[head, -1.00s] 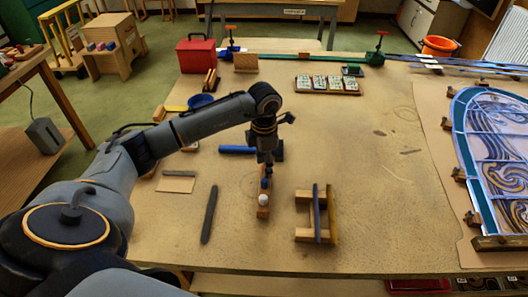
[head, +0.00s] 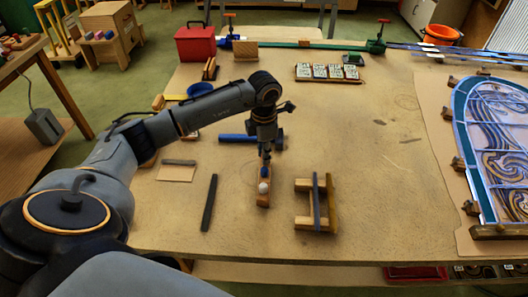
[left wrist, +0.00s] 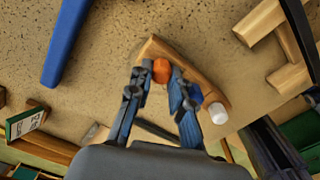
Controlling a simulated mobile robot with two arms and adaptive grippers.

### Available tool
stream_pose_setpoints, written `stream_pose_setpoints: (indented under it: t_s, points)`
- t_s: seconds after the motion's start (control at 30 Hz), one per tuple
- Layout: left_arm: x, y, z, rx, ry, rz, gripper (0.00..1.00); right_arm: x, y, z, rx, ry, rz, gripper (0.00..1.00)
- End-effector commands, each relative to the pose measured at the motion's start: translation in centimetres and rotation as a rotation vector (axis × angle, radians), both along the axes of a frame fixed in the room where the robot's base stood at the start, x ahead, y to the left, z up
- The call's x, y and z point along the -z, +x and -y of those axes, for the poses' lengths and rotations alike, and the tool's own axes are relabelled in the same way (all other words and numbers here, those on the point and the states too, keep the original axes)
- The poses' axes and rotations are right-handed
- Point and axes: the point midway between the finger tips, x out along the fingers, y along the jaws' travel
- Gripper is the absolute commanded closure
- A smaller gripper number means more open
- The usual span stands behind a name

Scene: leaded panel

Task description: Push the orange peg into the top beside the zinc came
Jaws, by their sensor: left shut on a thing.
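A narrow wooden peg holder (head: 263,200) stands on the table, with a white-topped peg (head: 264,187) at its near end. The left wrist view shows the holder (left wrist: 206,82), the white peg (left wrist: 218,113), a blue peg (left wrist: 195,94) and an orange peg (left wrist: 161,70). My left gripper (head: 266,160) points down at the holder's far end. Its fingers (left wrist: 158,80) are shut on the orange peg, which still seems to be at the holder. A grey bar (head: 316,200) lies across a wooden stand (head: 302,208) to the right. I cannot tell which strip is the zinc came. My right gripper is not in view.
A dark bar (head: 209,203) lies left of the holder, and a blue cylinder (head: 235,138) lies behind it. The leaded panel (head: 495,135) lies at the right with wooden blocks along its edge. The table between stand and panel is clear.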

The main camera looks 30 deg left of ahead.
Motion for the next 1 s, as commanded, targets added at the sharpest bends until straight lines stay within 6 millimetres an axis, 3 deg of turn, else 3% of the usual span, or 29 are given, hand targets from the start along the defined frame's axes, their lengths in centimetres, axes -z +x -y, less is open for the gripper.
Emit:
stream_pose_setpoints:
  t_s: [1.0]
  points:
    - [-1.3, 0.0, 0.0, 0.000, 0.001, 0.001, 1.00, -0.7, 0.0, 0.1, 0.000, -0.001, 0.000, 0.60]
